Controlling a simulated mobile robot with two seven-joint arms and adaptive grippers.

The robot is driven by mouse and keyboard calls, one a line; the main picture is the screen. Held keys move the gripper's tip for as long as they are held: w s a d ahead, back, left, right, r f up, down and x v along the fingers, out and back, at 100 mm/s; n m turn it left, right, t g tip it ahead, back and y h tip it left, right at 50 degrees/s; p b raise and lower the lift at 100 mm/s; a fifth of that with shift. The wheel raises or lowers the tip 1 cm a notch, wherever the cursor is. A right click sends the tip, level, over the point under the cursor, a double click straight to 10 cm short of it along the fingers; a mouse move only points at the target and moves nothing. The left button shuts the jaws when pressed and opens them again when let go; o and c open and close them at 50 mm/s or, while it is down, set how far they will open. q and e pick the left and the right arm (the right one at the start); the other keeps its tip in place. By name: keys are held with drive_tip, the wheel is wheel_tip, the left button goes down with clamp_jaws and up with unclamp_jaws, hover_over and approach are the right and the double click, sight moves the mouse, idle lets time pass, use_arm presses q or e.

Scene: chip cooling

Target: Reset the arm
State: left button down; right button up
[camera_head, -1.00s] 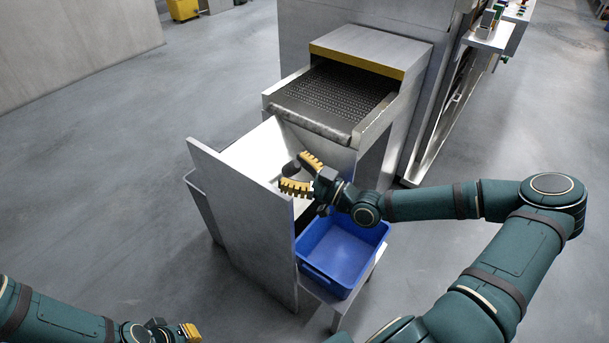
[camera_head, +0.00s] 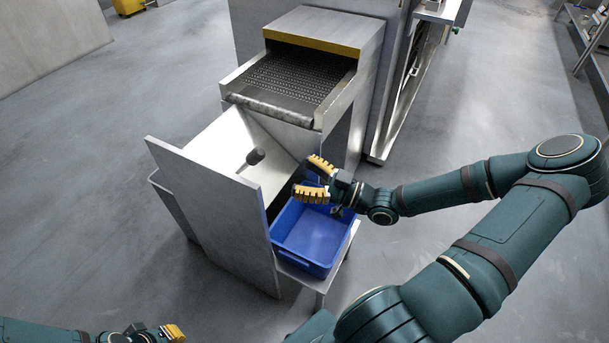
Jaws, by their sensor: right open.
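My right gripper (camera_head: 313,179) is open and empty, its two yellow-padded fingers pointing left over the rear of the blue bin (camera_head: 312,235). Its arm comes in from the right. A dark grey knob (camera_head: 255,156) stands at the pale sloped chute (camera_head: 218,143), to the left of the fingers and apart from them. My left gripper (camera_head: 172,332) shows only in part at the bottom edge, low and away from the chute; its opening cannot be made out.
A metal machine with a dark mesh conveyor (camera_head: 296,80) stands behind the chute. An upright metal panel (camera_head: 205,200) borders the chute on the left. The bin sits on a low metal stand (camera_head: 318,283).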

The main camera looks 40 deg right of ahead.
drive_tip(key=shift+a, duration=0.1)
idle(0.3)
drive_tip(key=w+a+f+m+g+h, duration=0.2)
drive_tip(key=a+f+m+g, duration=0.5)
drive_tip(key=a+f, duration=0.8)
drive_tip(key=s+a+f+m+g+h, duration=0.2)
drive_tip(key=s+a+f+g, duration=0.1)
drive_tip(key=s+f+g, duration=0.3)
drive_tip(key=s+a+f+m+g+h, duration=0.1)
drive_tip(key=s+a+f+g+h, duration=0.15)
drive_tip(key=s+f+g, duration=0.35)
drive_tip(key=w+a+r+n+t, duration=0.1)
drive_tip(key=w+a+r+t, duration=0.1)
drive_tip(key=w+r+t, duration=0.2)
wheel_tip(320, 180, up, 2)
drive_tip(key=shift+w+r, duration=0.25)
drive_tip(key=shift+w, duration=0.15)
drive_tip(key=shift+a, duration=0.1)
